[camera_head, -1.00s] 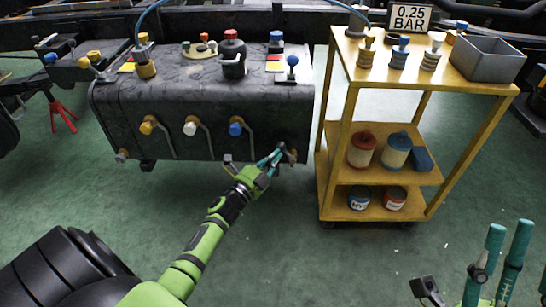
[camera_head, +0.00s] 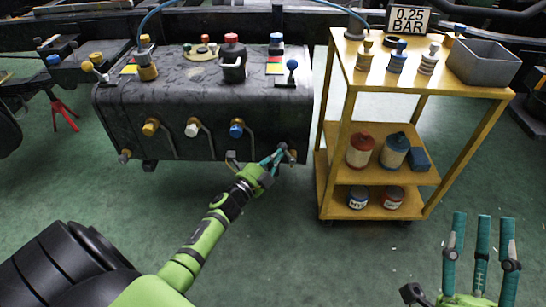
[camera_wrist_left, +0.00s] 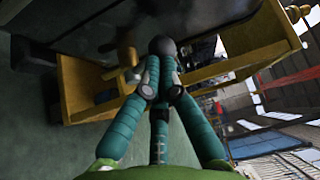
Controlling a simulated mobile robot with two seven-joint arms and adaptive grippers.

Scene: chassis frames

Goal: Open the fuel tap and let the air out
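The dark tank (camera_head: 205,103) stands at the back with yellow (camera_head: 150,127), white (camera_head: 192,129) and blue (camera_head: 237,129) capped taps along its front. A small brownish tap (camera_head: 291,156) sits at its lower right corner. My left gripper (camera_head: 281,152) is at this corner tap. In the left wrist view its fingers (camera_wrist_left: 160,78) converge beside a dark round knob (camera_wrist_left: 161,46). They partly hide the contact, so I cannot tell whether they grip it. My right gripper (camera_head: 482,218) is at the lower right, its fingers spread and empty, pointing up.
A yellow trolley (camera_head: 331,125) stands right of the tank, close to my left gripper. It carries a grey bin (camera_head: 483,62), several valves, and cans on lower shelves. A sign (camera_head: 408,19) reads 0.25 BAR. Green floor (camera_head: 300,255) is clear in front.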

